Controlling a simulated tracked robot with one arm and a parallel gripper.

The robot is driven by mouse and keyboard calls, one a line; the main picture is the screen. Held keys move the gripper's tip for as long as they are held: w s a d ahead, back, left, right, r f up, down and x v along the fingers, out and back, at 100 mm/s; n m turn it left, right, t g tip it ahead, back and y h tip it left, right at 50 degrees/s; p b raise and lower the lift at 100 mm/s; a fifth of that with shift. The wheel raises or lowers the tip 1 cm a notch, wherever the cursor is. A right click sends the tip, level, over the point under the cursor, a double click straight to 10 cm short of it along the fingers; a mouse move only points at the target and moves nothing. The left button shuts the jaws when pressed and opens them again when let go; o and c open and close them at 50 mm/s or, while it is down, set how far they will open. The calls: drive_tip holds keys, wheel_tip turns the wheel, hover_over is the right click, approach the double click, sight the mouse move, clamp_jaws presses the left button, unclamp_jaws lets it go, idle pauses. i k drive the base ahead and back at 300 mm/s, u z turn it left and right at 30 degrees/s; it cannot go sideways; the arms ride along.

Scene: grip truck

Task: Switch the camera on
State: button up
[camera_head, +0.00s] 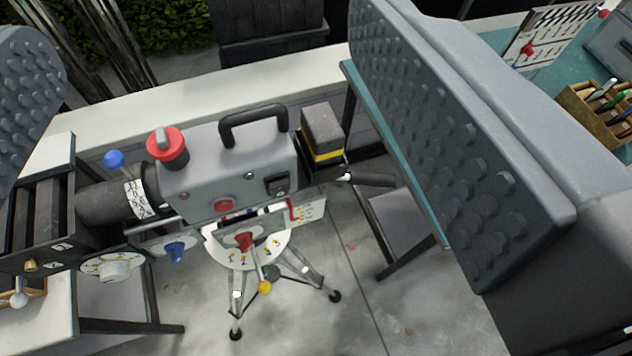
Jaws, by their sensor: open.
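The camera (225,170) is a grey box with a black handle (254,122), standing on a tripod (237,298) in the middle of the view. Its dark lens barrel (112,201) points left. A red knob (167,146) sits on top. On the side facing me are a round red button (224,205) and a small black switch (277,185), whose position I cannot tell. My gripper (215,110) is open, with one studded grey finger at the left edge and the other large at the right. The camera shows between them, and nothing is gripped.
A black matte box (40,205) and dials sit at the lens end. A grey and yellow block (322,133) is behind the camera. A teal table (395,145) stands right, partly hidden by my finger, with a wooden tool box (590,118). Concrete floor (335,240) is open in front.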

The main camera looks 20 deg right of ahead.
sight(282, 187)
drive_tip(key=z, duration=1.05)
drive_tip(key=k, duration=0.45)
drive_tip(key=u, duration=0.8)
